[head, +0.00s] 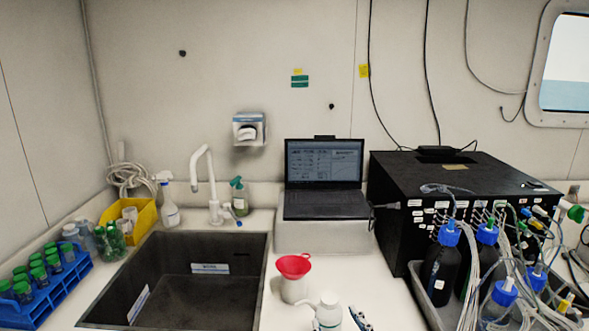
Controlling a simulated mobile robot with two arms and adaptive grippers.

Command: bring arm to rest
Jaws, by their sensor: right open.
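Only the tips of my right gripper (339,322) show, at the bottom edge of the head view. They are apart, one on each side of the lower part of a small white bottle with a side spout (328,309). The jaws are open; I cannot tell whether either tip touches the bottle. The rest of this gripper is below the picture. My left gripper is not in view.
A white container with a red funnel (294,266) stands just behind the bottle. A dark sink (250,262) lies to the left, a blue tube rack (72,272) beyond it. A laptop (325,175) stands behind. At right, a grey tray (424,295) holds tubed bottles before a black box (398,195).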

